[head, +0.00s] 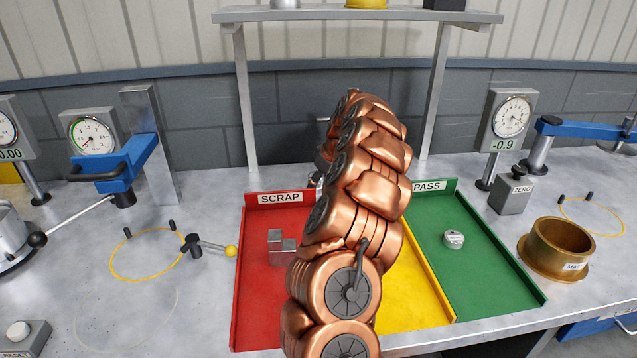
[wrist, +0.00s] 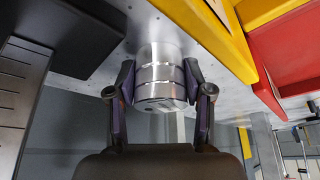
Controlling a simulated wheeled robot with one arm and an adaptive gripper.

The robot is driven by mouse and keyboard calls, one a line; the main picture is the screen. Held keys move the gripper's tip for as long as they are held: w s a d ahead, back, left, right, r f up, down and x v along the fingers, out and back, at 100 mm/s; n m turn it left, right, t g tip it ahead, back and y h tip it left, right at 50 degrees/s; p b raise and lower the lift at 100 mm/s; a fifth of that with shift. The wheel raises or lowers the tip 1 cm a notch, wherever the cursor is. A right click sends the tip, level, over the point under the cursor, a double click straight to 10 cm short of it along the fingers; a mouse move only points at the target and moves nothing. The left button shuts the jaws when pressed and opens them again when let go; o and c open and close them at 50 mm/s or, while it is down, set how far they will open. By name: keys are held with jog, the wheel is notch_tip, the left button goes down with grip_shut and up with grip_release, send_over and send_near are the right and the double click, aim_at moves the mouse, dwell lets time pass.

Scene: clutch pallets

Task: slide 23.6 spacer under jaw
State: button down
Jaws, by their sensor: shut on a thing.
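My gripper (wrist: 160,95) is shut on a shiny silver cylinder (wrist: 160,65) with grooved bands, one finger on each side. No size mark is readable on it, so I cannot tell whether it is the 23.6 spacer. In the head view my copper arm hides the gripper and the cylinder. A blue gauge arm (head: 118,170) with a dark tip beneath it stands at the left beside a dial (head: 92,136). Another blue arm (head: 590,130) is at the right. I cannot tell which holds the jaw meant.
A red SCRAP tray (head: 250,290) holds a stepped steel block (head: 282,247). A green PASS tray (head: 485,270) holds a small silver disc (head: 453,239). A brass ring (head: 557,250) stands at the right. A shelf (head: 310,16) spans the back.

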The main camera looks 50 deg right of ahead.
jog(key=shift+d, duration=0.1)
jog(key=shift+d, duration=0.35)
jog(key=shift+s+d+r, duration=0.15)
jog(key=shift+d, duration=0.1)
